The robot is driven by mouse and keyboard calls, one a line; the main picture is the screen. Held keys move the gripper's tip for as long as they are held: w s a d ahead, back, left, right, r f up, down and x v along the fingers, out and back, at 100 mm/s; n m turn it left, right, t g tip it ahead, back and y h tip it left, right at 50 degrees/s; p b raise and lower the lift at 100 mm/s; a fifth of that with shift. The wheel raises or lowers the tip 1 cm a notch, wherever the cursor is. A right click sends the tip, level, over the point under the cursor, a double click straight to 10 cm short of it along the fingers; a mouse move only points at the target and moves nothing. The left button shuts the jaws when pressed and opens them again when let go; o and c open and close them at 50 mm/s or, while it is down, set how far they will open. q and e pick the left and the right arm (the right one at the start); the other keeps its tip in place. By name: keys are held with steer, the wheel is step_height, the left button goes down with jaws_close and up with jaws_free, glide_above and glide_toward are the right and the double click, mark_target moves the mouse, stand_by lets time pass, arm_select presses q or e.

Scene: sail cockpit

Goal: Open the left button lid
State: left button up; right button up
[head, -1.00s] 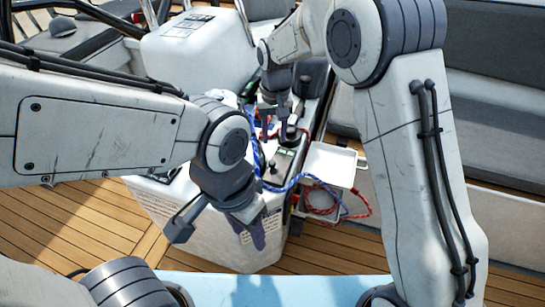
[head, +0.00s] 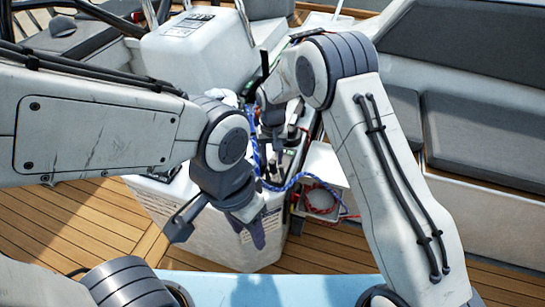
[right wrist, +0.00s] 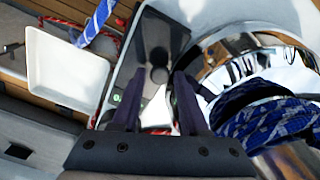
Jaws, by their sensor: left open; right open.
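My right gripper (right wrist: 158,98) is open in the right wrist view, with its two dark fingers apart over a dark panel (right wrist: 166,32). Round dark button parts (right wrist: 158,74) show on that panel between and beyond the fingertips. I cannot tell which is the left lid or whether it is open. In the head view the right gripper (head: 272,142) is over the console, and the arm hides most of the panel. My left gripper (head: 216,234) is open and empty in front of the white console (head: 190,218), away from the panel.
A chrome winch (right wrist: 262,68) wrapped in blue rope (right wrist: 265,125) stands close right of the fingers in the right wrist view. A white tray (right wrist: 65,70) lies to the left. Blue rope (head: 292,182) and red rope (head: 322,208) hang by the console. Bench seats (head: 470,135) line the right.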

steer(key=shift+c, duration=0.3)
jaws_close()
stand_by(1.2)
